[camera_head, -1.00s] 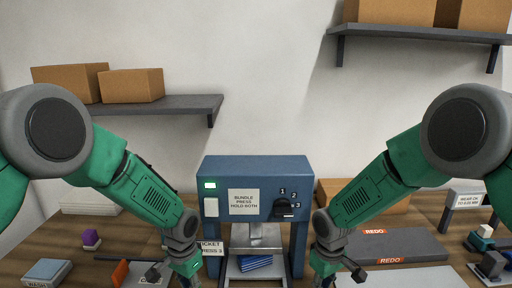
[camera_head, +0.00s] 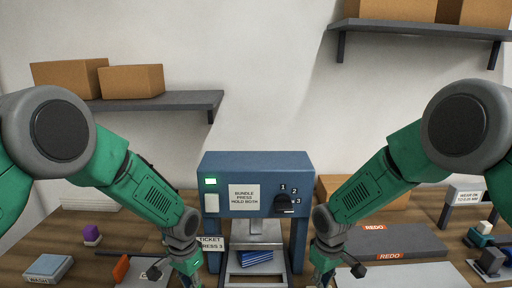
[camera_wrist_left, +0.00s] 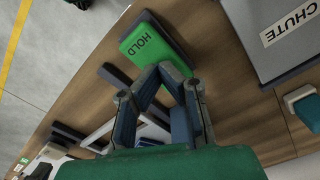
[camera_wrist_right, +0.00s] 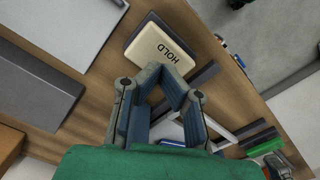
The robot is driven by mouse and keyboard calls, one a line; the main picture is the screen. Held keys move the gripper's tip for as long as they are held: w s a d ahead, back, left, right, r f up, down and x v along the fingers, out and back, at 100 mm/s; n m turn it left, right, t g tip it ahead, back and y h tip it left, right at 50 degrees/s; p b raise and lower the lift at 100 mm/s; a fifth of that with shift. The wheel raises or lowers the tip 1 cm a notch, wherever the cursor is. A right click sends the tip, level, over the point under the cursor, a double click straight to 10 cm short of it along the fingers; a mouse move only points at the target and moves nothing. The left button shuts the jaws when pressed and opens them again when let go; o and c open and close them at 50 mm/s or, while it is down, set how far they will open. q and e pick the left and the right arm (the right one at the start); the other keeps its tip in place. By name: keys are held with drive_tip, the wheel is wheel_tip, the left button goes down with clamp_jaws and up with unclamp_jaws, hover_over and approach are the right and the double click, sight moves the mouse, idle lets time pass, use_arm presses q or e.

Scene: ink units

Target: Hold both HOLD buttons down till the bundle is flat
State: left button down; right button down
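The blue press (camera_head: 255,178) stands at the middle of the table, with a blue bundle (camera_head: 257,257) under its grey plate (camera_head: 258,237). The bundle still shows layered edges and some thickness. In the left wrist view, a green HOLD button (camera_wrist_left: 146,42) lies just beyond my left gripper (camera_wrist_left: 165,69), whose fingertips are together at its edge. In the right wrist view, a cream HOLD button (camera_wrist_right: 160,48) lies just beyond my right gripper (camera_wrist_right: 165,70), also with fingertips together. I cannot tell whether either touches its button. My right gripper is also low in the head view (camera_head: 325,280).
The press has a lit green lamp (camera_head: 210,182) and a black dial (camera_head: 284,204) marked 1, 2, 3. A ticket reading PRESS 3 (camera_head: 211,245) is beside it. Grey REDO trays (camera_head: 400,242) lie right; a grey CHUTE box (camera_wrist_left: 285,35) is near my left gripper.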

use_arm(q)
drive_tip(key=shift+f, duration=1.05)
use_arm(e)
drive_tip(key=shift+f, duration=1.35)
use_arm(q)
drive_tip(key=shift+f, duration=0.1)
use_arm(e)
drive_tip(key=shift+f, duration=0.2)
idle(0.5)
use_arm(q)
drive_tip(key=shift+r, duration=3.05)
use_arm(e)
drive_tip(key=shift+r, duration=3.05)
